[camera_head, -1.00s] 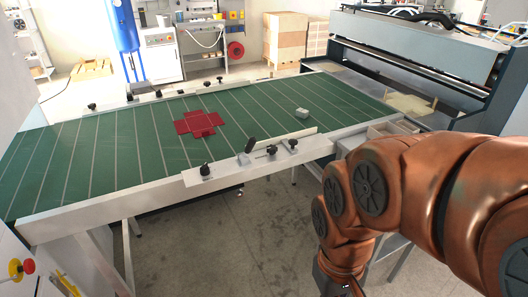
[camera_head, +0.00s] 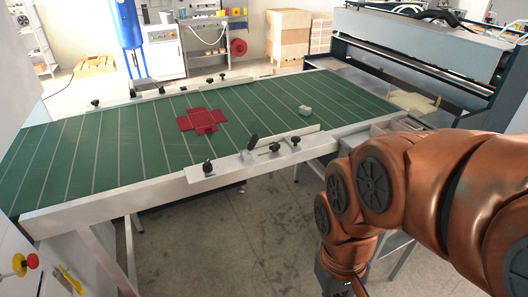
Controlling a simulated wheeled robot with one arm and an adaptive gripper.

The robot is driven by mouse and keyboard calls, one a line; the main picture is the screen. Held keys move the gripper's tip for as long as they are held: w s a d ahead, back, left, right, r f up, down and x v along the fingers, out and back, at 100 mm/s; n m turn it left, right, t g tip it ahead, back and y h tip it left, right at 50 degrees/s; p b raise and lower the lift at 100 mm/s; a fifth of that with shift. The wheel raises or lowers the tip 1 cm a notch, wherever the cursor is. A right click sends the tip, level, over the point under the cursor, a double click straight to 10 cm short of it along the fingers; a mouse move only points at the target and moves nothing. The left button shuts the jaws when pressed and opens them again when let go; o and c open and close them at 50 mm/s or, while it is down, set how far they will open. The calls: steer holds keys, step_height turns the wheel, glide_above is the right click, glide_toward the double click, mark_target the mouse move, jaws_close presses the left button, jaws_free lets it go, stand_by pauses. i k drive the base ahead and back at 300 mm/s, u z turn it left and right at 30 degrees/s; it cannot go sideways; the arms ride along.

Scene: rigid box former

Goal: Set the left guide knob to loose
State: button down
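The near rail of the green table carries a light metal guide plate (camera_head: 232,169) with several black knobs. One black knob (camera_head: 208,168) stands at the plate's left end. A black lever (camera_head: 253,141) tilts up at its middle, and two more knobs, one in the middle (camera_head: 275,147) and one at the right (camera_head: 296,140), stand to the right. More dark knobs, one at the left (camera_head: 95,103), sit along the far rail. I cannot tell whether any knob is loose or tight. My copper-coloured arm hangs at the right, and my gripper is below the bottom edge, out of view.
A red flat box blank (camera_head: 202,120) and a small grey block (camera_head: 305,110) lie on the green table (camera_head: 110,155). A large dark-framed machine (camera_head: 420,45) stands at the back right. Floor before the table is clear.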

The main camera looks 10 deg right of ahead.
mark_target(275, 146)
steer(key=u, duration=0.5)
steer(key=k, duration=1.1)
steer(key=z, duration=0.75)
steer(key=i, duration=1.75)
steer(key=u, duration=0.65)
